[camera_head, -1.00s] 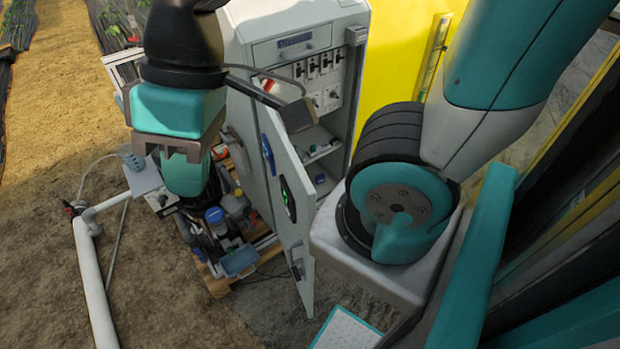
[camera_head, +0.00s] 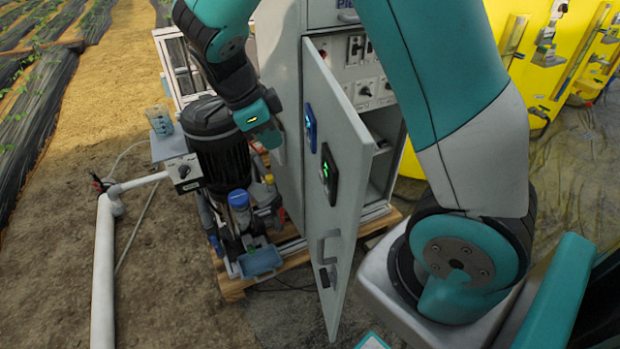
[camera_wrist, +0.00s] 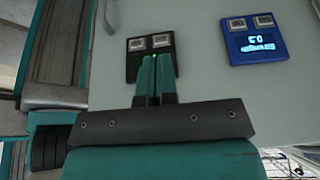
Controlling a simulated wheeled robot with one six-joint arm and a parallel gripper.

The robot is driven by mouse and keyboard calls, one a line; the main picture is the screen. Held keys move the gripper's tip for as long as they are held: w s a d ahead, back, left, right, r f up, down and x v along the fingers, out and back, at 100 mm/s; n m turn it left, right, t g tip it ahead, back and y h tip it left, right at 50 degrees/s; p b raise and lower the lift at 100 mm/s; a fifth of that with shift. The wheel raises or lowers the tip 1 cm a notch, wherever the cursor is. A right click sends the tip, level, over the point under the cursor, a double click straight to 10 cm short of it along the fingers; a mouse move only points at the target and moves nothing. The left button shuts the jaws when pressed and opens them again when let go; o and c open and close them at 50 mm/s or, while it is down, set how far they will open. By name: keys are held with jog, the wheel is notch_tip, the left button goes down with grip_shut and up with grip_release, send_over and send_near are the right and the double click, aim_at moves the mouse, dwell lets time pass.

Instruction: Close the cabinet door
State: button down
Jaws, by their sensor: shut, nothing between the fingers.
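The grey cabinet (camera_head: 285,50) stands at the middle top of the head view. Its door (camera_head: 340,230) is open, swung toward me, with the shelves partly showing behind it. The outer face carries a blue display module (camera_head: 310,128), a black module (camera_head: 329,174) and a handle (camera_head: 322,256) lower down. In the wrist view the door face (camera_wrist: 205,85) fills much of the picture, with the black module (camera_wrist: 137,66) and the blue module (camera_wrist: 253,40). My gripper (camera_wrist: 157,60) is shut and empty, its tips overlapping the black module; I cannot tell whether they touch it.
A dark pump or motor (camera_head: 218,150), blue-capped bottle (camera_head: 239,200) and other gear stand on a wooden pallet (camera_head: 232,287) left of the door. A white pipe (camera_head: 104,270) runs along the ground. Yellow tanks (camera_head: 500,70) stand to the right.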

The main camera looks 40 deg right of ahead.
jog(key=s+d+f+p, duration=0.1)
jog(key=s+d+f, duration=0.3)
jog(key=f, duration=0.5)
jog(key=shift+d, duration=1.25)
